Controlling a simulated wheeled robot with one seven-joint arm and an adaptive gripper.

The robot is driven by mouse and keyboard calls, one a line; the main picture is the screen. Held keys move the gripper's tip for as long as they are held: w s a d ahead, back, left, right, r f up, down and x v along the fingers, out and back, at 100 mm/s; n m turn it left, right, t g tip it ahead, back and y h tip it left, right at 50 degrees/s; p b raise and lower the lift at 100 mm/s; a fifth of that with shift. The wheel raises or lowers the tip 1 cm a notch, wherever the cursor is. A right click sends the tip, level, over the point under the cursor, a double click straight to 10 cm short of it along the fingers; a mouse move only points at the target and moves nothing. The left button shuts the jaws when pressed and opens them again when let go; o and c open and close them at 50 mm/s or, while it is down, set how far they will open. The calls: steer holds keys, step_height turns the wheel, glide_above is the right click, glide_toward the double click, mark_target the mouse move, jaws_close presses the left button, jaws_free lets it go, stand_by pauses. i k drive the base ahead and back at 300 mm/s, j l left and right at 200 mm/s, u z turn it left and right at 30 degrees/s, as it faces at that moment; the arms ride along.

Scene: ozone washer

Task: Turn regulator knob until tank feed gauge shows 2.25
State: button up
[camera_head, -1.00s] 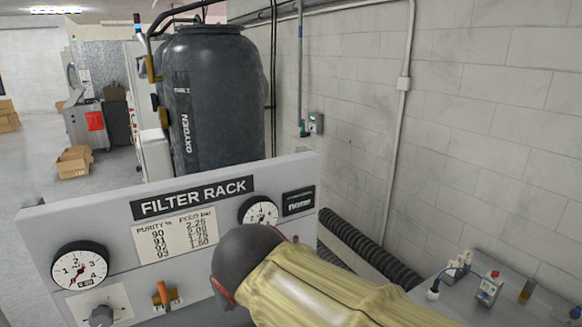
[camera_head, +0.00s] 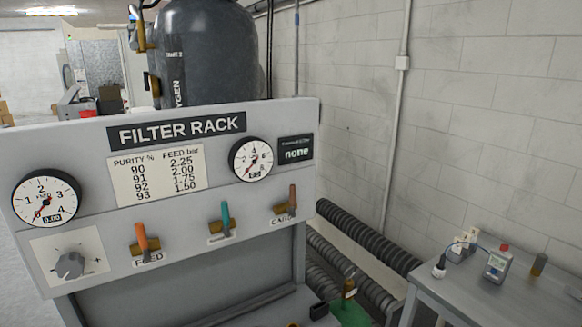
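The grey regulator knob (camera_head: 70,264) sits on a pale square plate at the lower left of the filter rack panel, with a plus mark at its right. My gripper and arm are not in view, and nothing covers the knob.
An orange FEED lever (camera_head: 141,237), a teal lever (camera_head: 226,218) and a red-brown lever (camera_head: 292,199) stick out from the panel. A purity table (camera_head: 157,178) pairs 90 with 2.25. A dark display (camera_head: 296,150) reads "none". Corrugated hoses (camera_head: 367,240) and a side table (camera_head: 510,283) are at right.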

mark_target(70, 266)
steer(key=u, duration=1.85)
